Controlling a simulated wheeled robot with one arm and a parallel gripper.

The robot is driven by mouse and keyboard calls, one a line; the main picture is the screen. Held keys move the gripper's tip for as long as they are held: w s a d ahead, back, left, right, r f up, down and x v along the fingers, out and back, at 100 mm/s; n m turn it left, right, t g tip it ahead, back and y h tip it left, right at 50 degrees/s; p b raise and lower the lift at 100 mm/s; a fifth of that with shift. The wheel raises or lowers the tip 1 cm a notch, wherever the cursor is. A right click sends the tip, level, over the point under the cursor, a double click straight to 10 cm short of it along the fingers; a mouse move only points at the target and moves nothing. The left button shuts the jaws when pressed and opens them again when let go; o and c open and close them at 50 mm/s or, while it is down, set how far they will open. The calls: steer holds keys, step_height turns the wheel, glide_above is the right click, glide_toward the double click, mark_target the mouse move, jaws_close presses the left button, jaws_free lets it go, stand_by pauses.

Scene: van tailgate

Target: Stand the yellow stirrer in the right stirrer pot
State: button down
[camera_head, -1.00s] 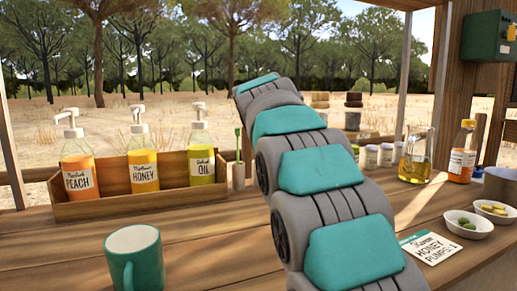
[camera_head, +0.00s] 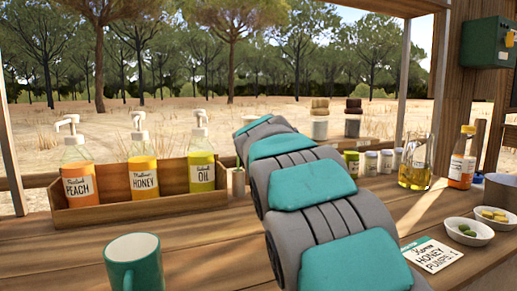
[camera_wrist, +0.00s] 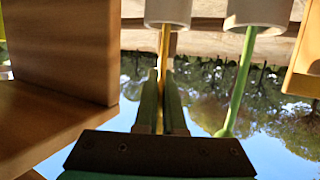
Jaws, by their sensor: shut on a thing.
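In the wrist view, which looks upside down, my gripper (camera_wrist: 161,80) is shut on the yellow stirrer (camera_wrist: 165,45). The stirrer runs from the fingertips to the mouth of a white stirrer pot (camera_wrist: 168,10), where its end is hidden. I cannot tell how deep it sits. A second white pot (camera_wrist: 258,12) beside it holds a green stirrer (camera_wrist: 240,80). In the head view a piece of one pot (camera_head: 238,184) shows just right of the bottle crate. My arm hides the other pot, the yellow stirrer and my gripper there.
A wooden crate (camera_head: 110,212) with several pump bottles stands left of the pots. A green mug (camera_head: 134,264) is at the front. Jars, an oil jug (camera_head: 416,175), an orange bottle (camera_head: 461,160), small bowls and a honey card (camera_head: 432,254) are on the right.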

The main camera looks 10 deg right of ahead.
steer(key=shift+f, duration=0.1)
steer(key=shift+f, duration=0.15)
steer(key=c, duration=1)
jaws_free()
steer(key=v, duration=0.4)
steer(key=b+v, duration=0.1)
steer(key=v, duration=0.7)
steer(key=shift+r, duration=0.3)
